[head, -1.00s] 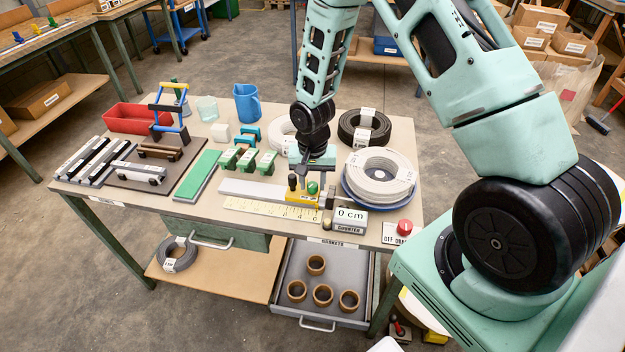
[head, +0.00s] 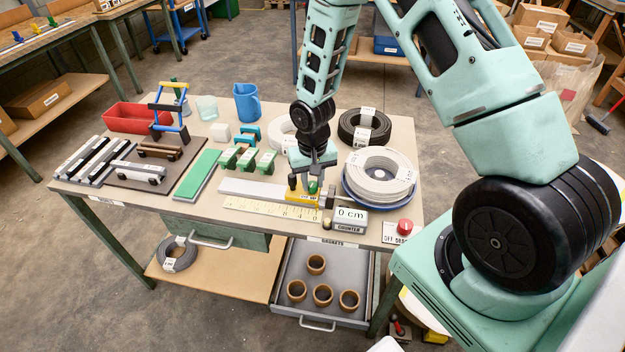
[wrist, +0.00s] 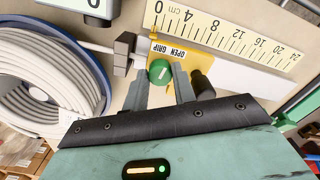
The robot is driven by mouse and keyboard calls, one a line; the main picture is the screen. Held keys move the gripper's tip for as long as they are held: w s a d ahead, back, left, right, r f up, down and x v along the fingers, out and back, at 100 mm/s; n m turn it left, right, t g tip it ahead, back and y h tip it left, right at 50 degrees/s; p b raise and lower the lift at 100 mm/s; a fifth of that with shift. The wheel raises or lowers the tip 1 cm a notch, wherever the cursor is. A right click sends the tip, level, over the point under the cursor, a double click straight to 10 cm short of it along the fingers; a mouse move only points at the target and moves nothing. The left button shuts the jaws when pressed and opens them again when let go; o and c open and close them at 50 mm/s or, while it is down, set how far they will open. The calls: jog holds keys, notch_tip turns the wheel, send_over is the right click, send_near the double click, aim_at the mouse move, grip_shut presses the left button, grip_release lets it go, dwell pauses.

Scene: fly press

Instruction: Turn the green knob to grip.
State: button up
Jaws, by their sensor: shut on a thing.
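The green knob (wrist: 160,73) sits on a yellow block (wrist: 176,50) lettered "OPEN" and "GRIP". It has a pale mark on its face, slanted in the wrist view. My gripper (wrist: 160,84) has a finger on either side of the knob and is shut on it. In the head view the knob (head: 313,187) is partly hidden by my gripper (head: 312,181), and the yellow block (head: 299,197) shows beside it at the table's front.
A black handle (wrist: 202,85) stands close beside one finger. A cable coil (head: 380,174) is close on the right; a red button (head: 405,227) sits at the front right corner.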

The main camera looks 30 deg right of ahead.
aim_at(313, 184)
jog(key=n, duration=0.4)
jog(key=shift+n, duration=1.9)
jog(key=o, duration=0.7)
jog(key=shift+r, duration=0.1)
notch_tip(313, 184, up, 17)
jog(key=shift+r, duration=0.15)
